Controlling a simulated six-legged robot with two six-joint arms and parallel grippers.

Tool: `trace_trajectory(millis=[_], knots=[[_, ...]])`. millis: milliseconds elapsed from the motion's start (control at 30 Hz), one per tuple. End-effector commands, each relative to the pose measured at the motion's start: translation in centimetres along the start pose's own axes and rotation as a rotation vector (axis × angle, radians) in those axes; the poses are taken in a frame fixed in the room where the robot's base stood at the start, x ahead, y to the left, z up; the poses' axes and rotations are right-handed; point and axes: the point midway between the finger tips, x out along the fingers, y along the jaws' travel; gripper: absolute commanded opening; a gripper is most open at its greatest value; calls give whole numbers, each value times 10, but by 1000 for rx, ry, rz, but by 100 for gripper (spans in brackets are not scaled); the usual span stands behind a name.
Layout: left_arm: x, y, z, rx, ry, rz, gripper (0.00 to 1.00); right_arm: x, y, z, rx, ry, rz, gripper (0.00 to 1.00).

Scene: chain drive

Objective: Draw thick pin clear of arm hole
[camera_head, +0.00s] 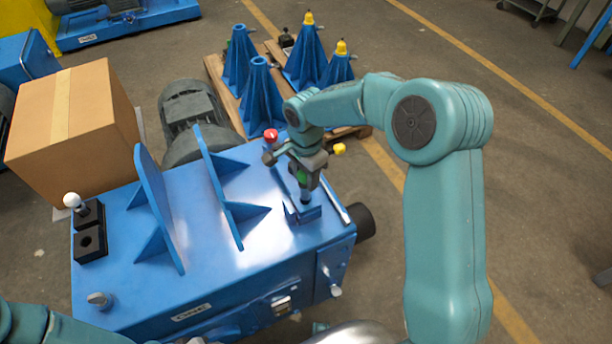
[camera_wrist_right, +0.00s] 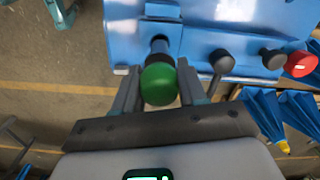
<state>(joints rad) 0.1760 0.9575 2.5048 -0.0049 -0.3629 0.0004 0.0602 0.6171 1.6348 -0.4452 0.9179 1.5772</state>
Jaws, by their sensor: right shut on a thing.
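The pin with a green ball head (camera_head: 303,179) is in my right gripper (camera_head: 304,182), above the right end of the blue machine top. In the wrist view the green head (camera_wrist_right: 159,84) sits between the two fingers of the right gripper (camera_wrist_right: 158,90). Its dark, thick shaft (camera_wrist_right: 159,46) points away from the gripper to a blue bracket (camera_wrist_right: 157,28). In the head view the shaft reaches down to this small bracket (camera_head: 303,213). I cannot tell whether its tip is still in a hole. My left gripper is out of view; only part of that arm shows.
A red knob (camera_head: 271,135) and a yellow knob (camera_head: 339,149) are close to my right gripper. Two upright blue plates (camera_head: 217,185) stand on the machine (camera_head: 270,262). A white-headed pin (camera_head: 72,200) stands in a black block, beside one with an open hole (camera_head: 90,244). A cardboard box (camera_head: 70,125) is behind.

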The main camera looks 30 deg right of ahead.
Motion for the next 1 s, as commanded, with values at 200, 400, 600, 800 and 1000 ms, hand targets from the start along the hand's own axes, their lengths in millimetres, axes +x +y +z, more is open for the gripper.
trace_trajectory(millis=[200,400,600,800,1000], knots=[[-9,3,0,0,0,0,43,-15,0,0,0,0,-2,0],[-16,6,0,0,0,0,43,-26,0,0,-1,0,-2,0],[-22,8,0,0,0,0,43,-37,0,0,-1,0,-1,0],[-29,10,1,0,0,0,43,-47,0,0,0,0,-2,0],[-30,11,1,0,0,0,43,-50,0,0,0,0,-2,0]])
